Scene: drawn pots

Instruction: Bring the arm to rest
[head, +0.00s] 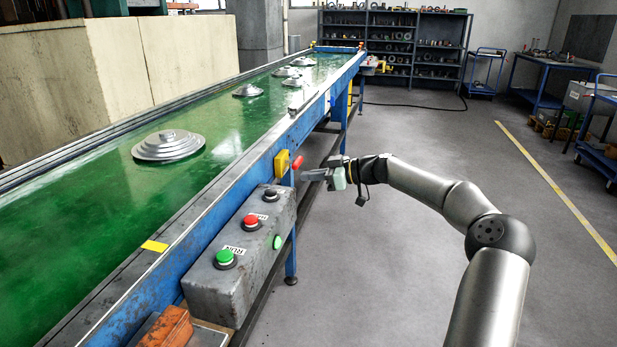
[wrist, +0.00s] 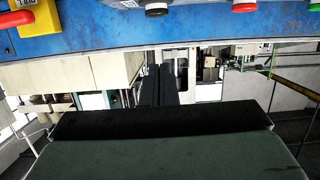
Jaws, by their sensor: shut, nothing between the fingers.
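My gripper (head: 314,175) is in the head view, beside the near blue side of the conveyor, just right of the control box (head: 235,262). It is shut and empty, pointing left toward the conveyor edge. My arm reaches in from the lower right, bent at the elbow. In the wrist view, the dark gripper fingers (wrist: 163,85) lie together in the middle, pointing up toward the blue conveyor side (wrist: 200,28). A red knob or lever end (head: 298,163) is close to the gripper tip in the head view; contact cannot be told.
The control box carries green (head: 225,257), red (head: 251,220) and black (head: 271,194) buttons. Stepped metal discs (head: 168,146) lie on the green belt (head: 100,205). Orange-brown blocks (head: 166,328) sit at the lower left. The grey floor (head: 430,135) right of the conveyor is open.

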